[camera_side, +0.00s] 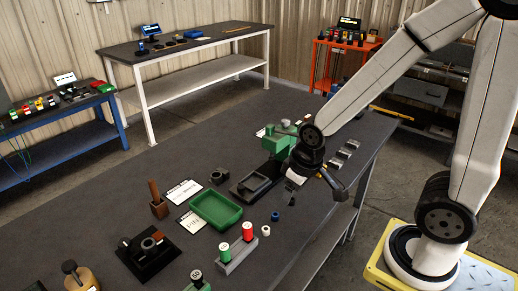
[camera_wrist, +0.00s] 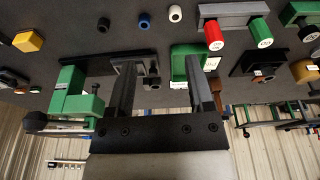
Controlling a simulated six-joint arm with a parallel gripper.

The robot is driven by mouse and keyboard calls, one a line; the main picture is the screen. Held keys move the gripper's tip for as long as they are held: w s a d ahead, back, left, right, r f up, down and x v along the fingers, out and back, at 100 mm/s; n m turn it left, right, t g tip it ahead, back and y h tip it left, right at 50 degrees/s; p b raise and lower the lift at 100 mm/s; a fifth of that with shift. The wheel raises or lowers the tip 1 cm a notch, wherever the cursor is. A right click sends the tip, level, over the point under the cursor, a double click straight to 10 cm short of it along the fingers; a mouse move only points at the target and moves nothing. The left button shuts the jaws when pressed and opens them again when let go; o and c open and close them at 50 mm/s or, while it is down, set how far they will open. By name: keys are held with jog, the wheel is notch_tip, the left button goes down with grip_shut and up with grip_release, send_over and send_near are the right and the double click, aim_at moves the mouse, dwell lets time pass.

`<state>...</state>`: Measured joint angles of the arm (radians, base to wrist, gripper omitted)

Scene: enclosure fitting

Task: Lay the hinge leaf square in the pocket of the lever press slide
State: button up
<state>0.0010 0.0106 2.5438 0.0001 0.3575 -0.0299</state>
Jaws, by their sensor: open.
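The green lever press (camera_side: 277,140) stands on the dark bench behind my gripper. It also shows at the left of the wrist view (camera_wrist: 78,103). A black block with a recessed top (camera_side: 252,188), which looks like the press slide, lies in front of it. In the wrist view a dark fixture (camera_wrist: 146,65) shows partly between and behind the fingers. My gripper (camera_side: 290,184) is low over the bench, right of the black block. Its two fingers (camera_wrist: 163,58) are apart with nothing clearly held between them. I cannot surely pick out the hinge leaf; small grey plates (camera_side: 345,152) lie at the right edge.
A green tray (camera_side: 216,225) stands left of the black block, with white label cards (camera_side: 183,192) beside it. A grey rack (camera_side: 236,258) holds red and green spools. Blue (camera_side: 276,216) and white (camera_side: 266,231) rings lie nearby. A black fixture (camera_side: 147,265) stands at front left.

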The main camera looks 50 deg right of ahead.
jog(key=w+d+n, duration=0.1)
jog(key=w+n, duration=0.6)
jog(key=w, duration=0.3)
jog(key=n+g, duration=0.3)
jog(key=n, duration=2)
send_over(225, 173)
jog(key=shift+f, duration=3.3)
jog(key=shift+f, duration=0.1)
jog(key=shift+f, duration=1.2)
jog(key=shift+f, duration=0.1)
